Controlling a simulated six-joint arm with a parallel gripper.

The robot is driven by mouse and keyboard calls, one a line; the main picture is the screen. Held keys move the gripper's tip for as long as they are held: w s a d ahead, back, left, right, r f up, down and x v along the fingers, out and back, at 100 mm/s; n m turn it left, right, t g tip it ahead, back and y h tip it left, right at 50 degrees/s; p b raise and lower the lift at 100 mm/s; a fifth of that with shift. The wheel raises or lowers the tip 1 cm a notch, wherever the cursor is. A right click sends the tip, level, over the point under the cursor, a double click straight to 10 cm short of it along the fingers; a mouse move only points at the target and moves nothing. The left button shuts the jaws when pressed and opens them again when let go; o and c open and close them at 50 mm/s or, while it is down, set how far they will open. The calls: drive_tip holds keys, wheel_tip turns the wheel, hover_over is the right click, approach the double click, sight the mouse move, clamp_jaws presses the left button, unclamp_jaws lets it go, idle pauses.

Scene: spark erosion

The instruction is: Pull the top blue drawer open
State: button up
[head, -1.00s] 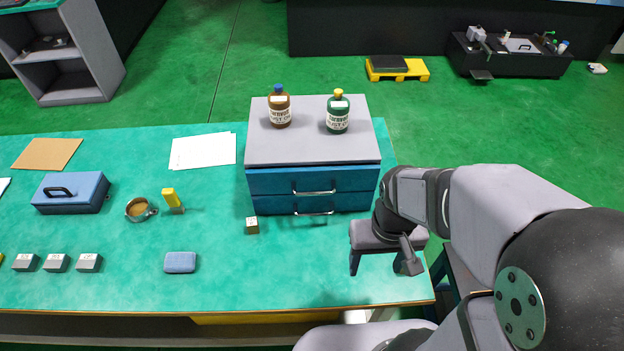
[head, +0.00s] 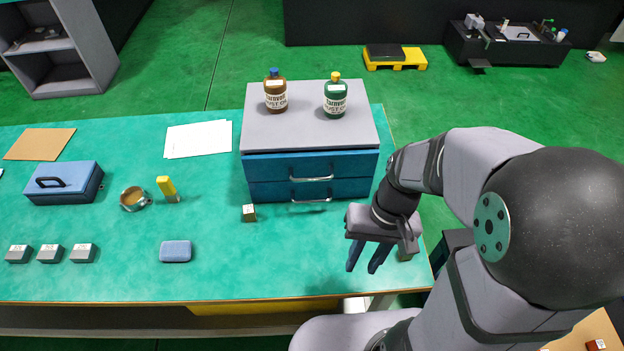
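A grey-topped cabinet (head: 308,126) with two blue drawers stands on the green bench. The top blue drawer (head: 268,167) looks shut, and its silver bar handle (head: 311,178) runs across the middle of its front. The lower blue drawer (head: 268,191) also looks shut, with its handle (head: 310,200) partly against its lower edge. My gripper (head: 365,268) hangs in front and to the right of the cabinet, apart from both handles. Its two dark fingers point down with a gap between them, and it is empty.
A brown bottle (head: 276,96) and a green bottle (head: 336,100) stand on the cabinet. A small block (head: 249,213) lies before the drawers' left side. A blue-grey block (head: 176,251) lies further left. A small block (head: 405,253) shows beside my gripper. The bench before the drawers is mostly clear.

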drive_tip(key=w+a+f+m+g+y+b, duration=0.1)
drive_tip(key=a+f+m+y+b, duration=0.1)
drive_tip(key=a+f+y+b, duration=0.15)
drive_tip(key=m+t+y+b, duration=0.3)
drive_tip(key=t+y+b, duration=0.4)
drive_tip(key=t+y, duration=0.25)
approach(313, 178)
drive_tip(key=w+a+f, duration=0.1)
drive_tip(key=w+a, duration=0.1)
drive_tip(key=shift+a+f+g+y, duration=0.1)
drive_tip(key=shift+a+g+y, duration=0.25)
drive_tip(key=shift+a, duration=0.35)
drive_tip(key=shift+p+x, duration=0.9)
drive_tip(key=shift+x, duration=2.2)
clamp_jaws()
